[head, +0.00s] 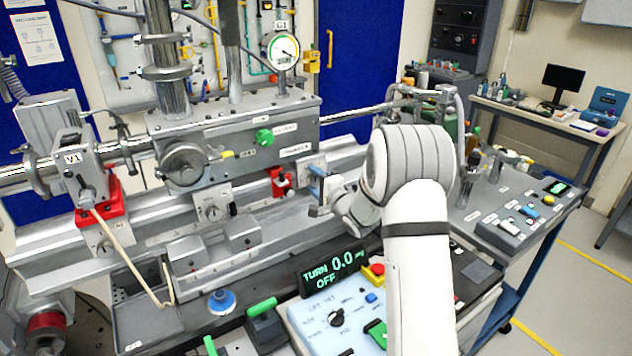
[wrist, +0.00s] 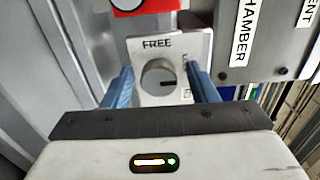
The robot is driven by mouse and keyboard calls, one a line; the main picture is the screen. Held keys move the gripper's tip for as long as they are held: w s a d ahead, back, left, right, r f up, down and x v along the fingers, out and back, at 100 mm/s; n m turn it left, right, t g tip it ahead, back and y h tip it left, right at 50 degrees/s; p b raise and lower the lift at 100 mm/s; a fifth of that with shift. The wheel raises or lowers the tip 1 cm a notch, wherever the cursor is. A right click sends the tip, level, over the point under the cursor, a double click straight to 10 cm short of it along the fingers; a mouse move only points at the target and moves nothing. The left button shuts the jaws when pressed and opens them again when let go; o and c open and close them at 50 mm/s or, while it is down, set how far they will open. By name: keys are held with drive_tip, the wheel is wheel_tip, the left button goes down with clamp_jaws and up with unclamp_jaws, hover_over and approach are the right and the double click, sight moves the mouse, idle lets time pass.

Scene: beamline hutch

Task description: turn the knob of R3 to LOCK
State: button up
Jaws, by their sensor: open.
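In the wrist view a round grey knob (wrist: 154,72) sits on a light plate (wrist: 185,45) marked FREE above it. Lettering at the plate's right edge is partly hidden by a finger. A dark mark on the knob lies right of its middle, on the side of that lettering. No R3 label is readable. My gripper (wrist: 160,85) is open, with one blue finger on each side of the knob; I cannot tell whether they touch it. In the head view my gripper (head: 318,188) is at the plate below the grey chamber, and the knob is not clearly visible.
A red part (wrist: 145,5) is just above the plate, and a panel labelled CHAMBER (wrist: 262,45) is close on the right. In the head view a red block (head: 281,182) is left of my gripper. A display (head: 333,268) reading TURN OFF 0.0 stands below.

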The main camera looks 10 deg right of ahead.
drive_tip(key=shift+s, duration=0.1)
drive_tip(key=b+v, duration=0.1)
drive_tip(key=v, duration=0.6)
drive_tip(key=shift+s+d, duration=0.15)
drive_tip(key=shift+s, duration=0.1)
drive_tip(key=shift+r, duration=0.1)
drive_tip(key=s+d+r+n+g+h, duration=0.25)
drive_tip(key=s+n+g+h, duration=0.45)
drive_tip(key=s, duration=0.7)
drive_tip(key=s+a+n+g, duration=0.2)
drive_tip(key=s+n+g, duration=0.1)
drive_tip(key=s, duration=0.9)
drive_tip(key=s+a+f+n+g, duration=0.1)
drive_tip(key=s+a+n+g, duration=0.2)
drive_tip(key=s, duration=0.9)
drive_tip(key=shift+n+g, duration=0.3)
drive_tip(key=shift+g, duration=0.2)
